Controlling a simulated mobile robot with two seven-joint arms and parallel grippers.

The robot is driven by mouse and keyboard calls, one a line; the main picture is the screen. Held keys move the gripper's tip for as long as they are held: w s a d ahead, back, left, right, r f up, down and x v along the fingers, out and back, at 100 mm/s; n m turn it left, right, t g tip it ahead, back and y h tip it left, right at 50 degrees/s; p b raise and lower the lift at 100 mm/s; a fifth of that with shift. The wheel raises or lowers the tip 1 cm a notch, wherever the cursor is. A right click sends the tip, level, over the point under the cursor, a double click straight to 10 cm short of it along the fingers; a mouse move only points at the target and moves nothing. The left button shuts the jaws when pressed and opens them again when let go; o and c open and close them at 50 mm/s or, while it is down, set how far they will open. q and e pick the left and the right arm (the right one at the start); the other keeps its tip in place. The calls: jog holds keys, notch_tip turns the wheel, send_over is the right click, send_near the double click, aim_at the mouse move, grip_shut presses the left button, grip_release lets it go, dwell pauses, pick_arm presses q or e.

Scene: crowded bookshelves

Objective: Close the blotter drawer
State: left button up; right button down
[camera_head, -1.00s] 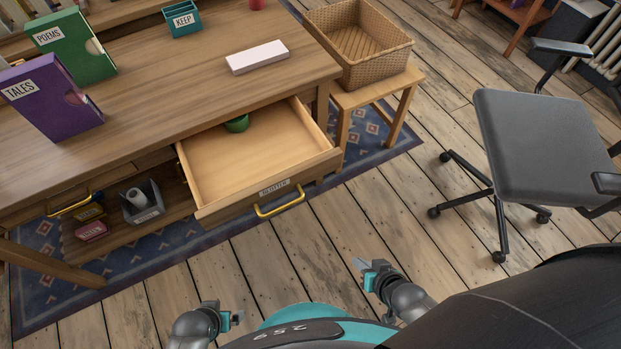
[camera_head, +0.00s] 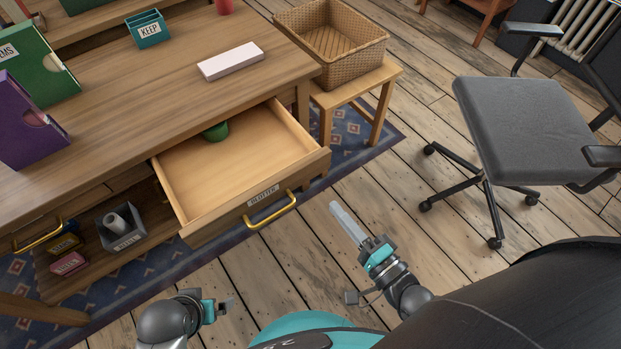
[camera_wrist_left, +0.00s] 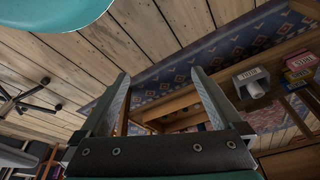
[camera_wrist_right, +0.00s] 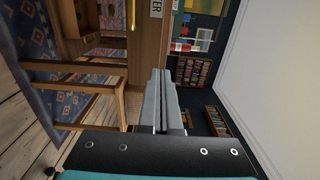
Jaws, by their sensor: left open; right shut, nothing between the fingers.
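The blotter drawer (camera_head: 240,172) is pulled out from the wooden desk in the head view. Its front carries a white label and a yellow handle (camera_head: 270,211). A green round object (camera_head: 216,131) sits inside at the back. My right gripper (camera_head: 340,212) is shut and empty, right of the drawer front and apart from it in the picture. In the right wrist view its fingers (camera_wrist_right: 160,85) lie together. My left gripper (camera_head: 228,306) is below the drawer in the picture, near my body. Its fingers (camera_wrist_left: 160,85) stand apart and empty in the left wrist view.
A wicker basket (camera_head: 340,65) sits on a wooden stool (camera_head: 356,92) right of the desk. A grey office chair (camera_head: 525,125) stands further right. A grey bin (camera_head: 122,231) stands on a low shelf left of the drawer. Open floor lies before the drawer.

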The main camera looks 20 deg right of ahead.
aim_at(302, 169)
jog(key=b+x, duration=0.2)
jog(key=x, duration=0.6)
jog(key=shift+w+f, duration=0.1)
jog(key=shift+w, duration=0.05)
pick_arm(q)
jog(key=shift+t, duration=0.5)
jog(key=shift+w+d+r, duration=0.1)
jog(key=shift+w+r, duration=0.1)
jog(key=shift+r, duration=0.75)
jog(key=shift+w+a+r, duration=0.1)
jog(key=shift+w+r, duration=0.15)
jog(key=shift+r, duration=0.65)
jog(key=shift+w+d+r, duration=0.1)
jog(key=shift+w+r, duration=0.1)
jog(key=shift+r, duration=0.75)
pick_arm(e)
jog(key=shift+x, duration=0.9)
